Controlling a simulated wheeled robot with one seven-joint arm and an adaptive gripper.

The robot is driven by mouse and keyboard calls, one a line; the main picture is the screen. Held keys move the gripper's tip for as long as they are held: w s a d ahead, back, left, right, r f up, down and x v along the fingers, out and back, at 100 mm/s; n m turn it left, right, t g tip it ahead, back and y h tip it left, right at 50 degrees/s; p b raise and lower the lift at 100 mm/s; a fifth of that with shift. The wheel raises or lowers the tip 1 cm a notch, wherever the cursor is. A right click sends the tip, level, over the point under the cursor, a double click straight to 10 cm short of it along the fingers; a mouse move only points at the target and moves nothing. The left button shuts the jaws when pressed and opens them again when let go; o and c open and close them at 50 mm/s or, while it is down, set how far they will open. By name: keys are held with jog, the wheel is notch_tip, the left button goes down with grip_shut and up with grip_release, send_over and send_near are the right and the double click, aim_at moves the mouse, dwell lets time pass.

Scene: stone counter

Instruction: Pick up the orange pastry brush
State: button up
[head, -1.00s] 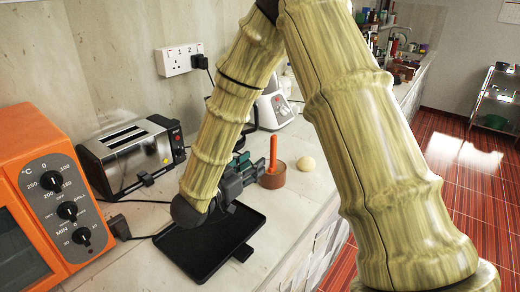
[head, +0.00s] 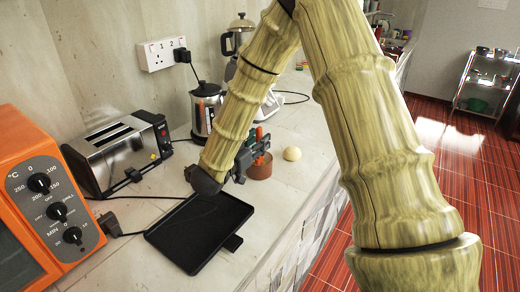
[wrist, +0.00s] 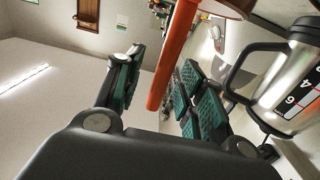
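The orange pastry brush shows as an orange handle (head: 259,133) rising out of a brown round pot (head: 261,170) on the counter. My gripper (head: 257,148) is at the handle, just above the pot, and hides part of it. In the wrist view the orange handle (wrist: 173,55) passes between the two fingers of my gripper (wrist: 163,65). The fingers are apart, with a clear gap on the left finger's side; the handle is nearer the right finger's green pads. The brush's other end is hidden in the pot.
A black tray (head: 192,241) lies on the counter below my wrist. A toaster (head: 122,152) and an orange oven (head: 50,200) stand left. A steel kettle (head: 205,108) stands behind the gripper, also close by in the wrist view (wrist: 292,88). A pale round ball (head: 292,154) lies right of the pot.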

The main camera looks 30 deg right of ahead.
jog(key=shift+w+d, duration=0.35)
jog(key=shift+d, duration=0.3)
grip_shut()
jog(key=shift+r, duration=0.1)
